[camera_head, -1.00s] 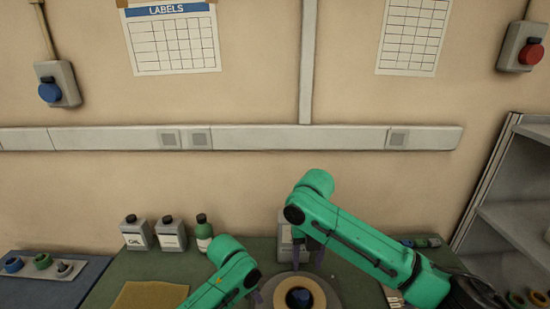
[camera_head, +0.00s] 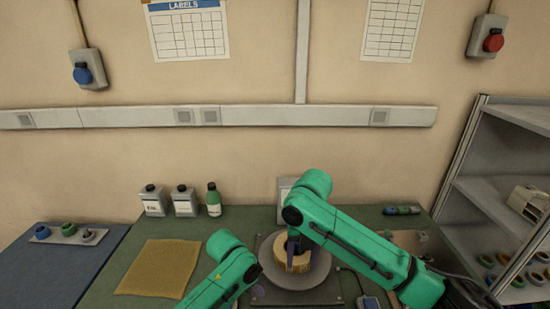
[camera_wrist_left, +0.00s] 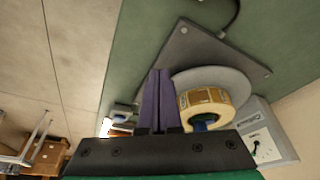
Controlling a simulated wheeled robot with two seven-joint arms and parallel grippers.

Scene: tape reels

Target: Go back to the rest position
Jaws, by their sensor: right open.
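A tan tape reel (camera_head: 318,264) sits on a round grey disc (camera_head: 270,270) on the green bench. The left wrist view shows the reel (camera_wrist_left: 206,98) on the disc with a blue hub in its middle. My right gripper (camera_head: 298,262) points down at the reel, its purple fingers overlapping it in the head view; I cannot tell whether they touch it. It is open. My left gripper (camera_head: 258,291) is low, left of the disc, mostly hidden behind its arm. In the left wrist view its purple fingers (camera_wrist_left: 158,90) are together with nothing between them.
A yellow mat (camera_head: 158,268) lies on the bench at left. Bottles (camera_head: 184,202) stand along the back. A blue side table (camera_head: 50,275) holds a rack of small reels (camera_head: 68,234). A grey shelf (camera_head: 495,200) stands at right.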

